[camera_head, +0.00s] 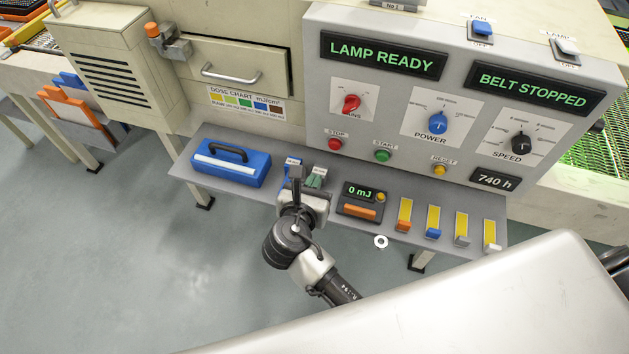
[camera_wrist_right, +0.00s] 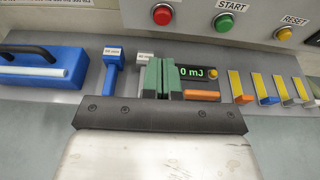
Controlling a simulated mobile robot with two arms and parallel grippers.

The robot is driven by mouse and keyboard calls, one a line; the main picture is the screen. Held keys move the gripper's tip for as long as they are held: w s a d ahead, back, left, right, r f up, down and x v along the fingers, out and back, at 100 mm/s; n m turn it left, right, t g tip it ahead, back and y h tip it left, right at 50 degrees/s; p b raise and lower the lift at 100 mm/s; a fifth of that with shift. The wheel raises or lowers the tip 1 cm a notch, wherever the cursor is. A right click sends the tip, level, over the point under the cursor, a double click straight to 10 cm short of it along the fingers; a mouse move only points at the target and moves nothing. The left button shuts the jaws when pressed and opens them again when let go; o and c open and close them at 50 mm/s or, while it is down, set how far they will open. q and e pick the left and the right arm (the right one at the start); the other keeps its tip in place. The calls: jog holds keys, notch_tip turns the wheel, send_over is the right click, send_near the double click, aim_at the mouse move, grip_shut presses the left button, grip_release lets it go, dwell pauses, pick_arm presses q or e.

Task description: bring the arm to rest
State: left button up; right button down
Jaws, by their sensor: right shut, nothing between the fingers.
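My right gripper (camera_head: 316,179) hangs over the grey shelf (camera_head: 224,148) below the control panel. Its green fingers also show in the wrist view (camera_wrist_right: 157,78), pressed together with nothing between them. My right arm comes up from the lower middle of the head view. The fingers are beside the dose meter (camera_head: 361,200), which reads 0 mJ, and beside a blue labelled tool (camera_wrist_right: 114,72). A pale labelled tool (camera_wrist_right: 143,58) is partly hidden behind the fingers. I cannot tell whether the fingers touch anything. My left gripper is not in view.
A blue case (camera_head: 231,163) lies at the shelf's left. Several yellow strips with coloured blocks (camera_head: 433,220) line its right part. The control panel (camera_head: 385,84) rises behind, reading LAMP READY and BELT STOPPED. A white ring (camera_head: 381,242) is near the shelf's front edge. Open floor is left.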

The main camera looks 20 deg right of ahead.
dwell(0.5)
jog(key=s+d+f+m+g+y, duration=0.1)
jog(key=s+f+m+g+y, duration=0.3)
jog(key=f, duration=1)
jog(key=s+d+f+m+g+y, duration=0.15)
jog(key=s+f+m, duration=0.35)
jog(key=f, duration=1)
jog(key=s+d+f+m+g+y, duration=0.1)
jog(key=s+d+f+m+g, duration=0.1)
jog(key=s+f+m, duration=0.3)
jog(key=s+d+f+m+g, duration=0.1)
jog(key=s+d+f+m, duration=0.3)
jog(key=s, duration=1)
jog(key=s+d+f+m+g+y, duration=0.1)
jog(key=s+d+f+m+g, duration=0.1)
jog(key=s+f+m, duration=0.4)
jog(key=s+d+m, duration=0.1)
jog(key=s+m, duration=0.1)
jog(key=s, duration=0.1)
jog(key=shift+s+f+m+g+y, duration=0.3)
jog(key=shift+m+g+y, duration=0.05)
jog(key=shift+m, duration=0.05)
jog(key=shift+d, duration=0.1)
